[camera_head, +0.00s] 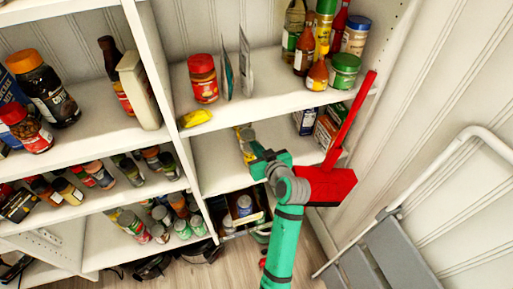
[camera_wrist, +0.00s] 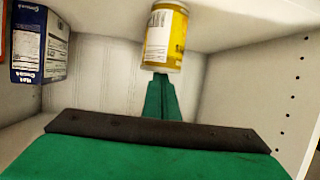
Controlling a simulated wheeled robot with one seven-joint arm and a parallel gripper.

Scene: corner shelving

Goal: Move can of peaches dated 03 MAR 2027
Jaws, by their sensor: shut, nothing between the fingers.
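In the wrist view a yellow can (camera_wrist: 166,36) with a barcode and a pale rim rests at the white shelf surface that fills the top of the picture. I cannot read a date or a product name on it. My green gripper (camera_wrist: 161,82) is shut and empty, its fingertips right by the can's near end; whether they touch it I cannot tell. In the head view my gripper (camera_head: 260,160) is at the middle shelf of the right bay, in front of a yellow can (camera_head: 245,133) that it partly hides.
A blue box (camera_wrist: 40,45) stands to the left of the can in the wrist view. In the head view a red dustpan-like object (camera_head: 328,185) is close beside my arm. A folding step stool (camera_head: 400,240) leans at the right. Jars and bottles crowd the other shelves.

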